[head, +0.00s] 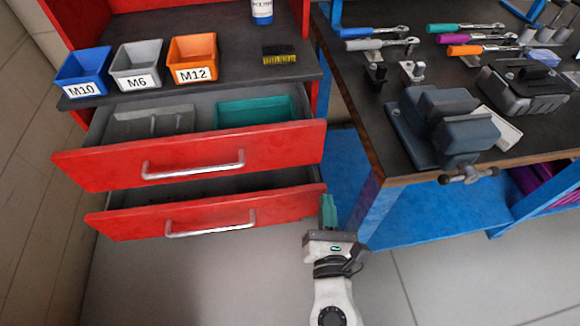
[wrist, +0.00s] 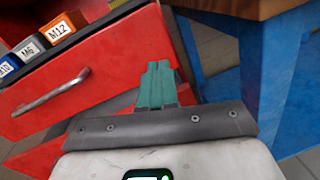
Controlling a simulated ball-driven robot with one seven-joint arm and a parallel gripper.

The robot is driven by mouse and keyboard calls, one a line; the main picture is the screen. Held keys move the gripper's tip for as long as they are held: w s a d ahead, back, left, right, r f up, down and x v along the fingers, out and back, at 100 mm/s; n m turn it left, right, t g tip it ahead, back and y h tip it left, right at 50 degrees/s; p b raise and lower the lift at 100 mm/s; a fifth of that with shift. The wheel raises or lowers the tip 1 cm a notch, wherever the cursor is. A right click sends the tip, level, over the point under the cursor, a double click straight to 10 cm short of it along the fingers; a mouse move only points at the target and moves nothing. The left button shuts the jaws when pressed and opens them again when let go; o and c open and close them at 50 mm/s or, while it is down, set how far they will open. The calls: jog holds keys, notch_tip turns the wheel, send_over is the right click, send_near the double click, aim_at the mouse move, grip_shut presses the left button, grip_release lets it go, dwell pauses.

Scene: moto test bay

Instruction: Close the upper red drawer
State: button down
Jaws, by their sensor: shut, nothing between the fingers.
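The upper red drawer (head: 197,158) stands pulled out of the red cabinet, with a grey tray and a green tray showing inside. Its silver handle (head: 194,165) runs across the front. The upper drawer front also shows in the wrist view (wrist: 110,68). The lower red drawer (head: 130,222) is also pulled out below it. My gripper (head: 328,208), with green fingers, is shut and empty. In the head view it shows at the right end of the lower drawer front, below the upper drawer's right corner. In the wrist view the fingers (wrist: 157,80) overlap the drawer fronts' right end; I cannot tell whether they touch.
Blue, grey and orange bins (head: 193,60) stand on the dark shelf above the drawers. A workbench with a blue leg (head: 362,212) and a vise (head: 440,125) stands close to the right of my gripper. The floor in front of the drawers is clear.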

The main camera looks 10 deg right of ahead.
jog(key=a+f+n+y, duration=0.3)
jog(key=a+n, duration=0.1)
jog(key=a, duration=0.1)
jog(key=p, duration=0.2)
send_near(287, 153)
jog(key=w, duration=0.6)
jog(key=shift+w, duration=0.4)
jog(key=w+b, duration=0.4)
jog(key=w, duration=0.7)
jog(key=shift+d+f, duration=0.1)
jog(key=shift+d, duration=0.05)
jog(key=shift+w, duration=0.4)
jog(key=shift+s, duration=0.1)
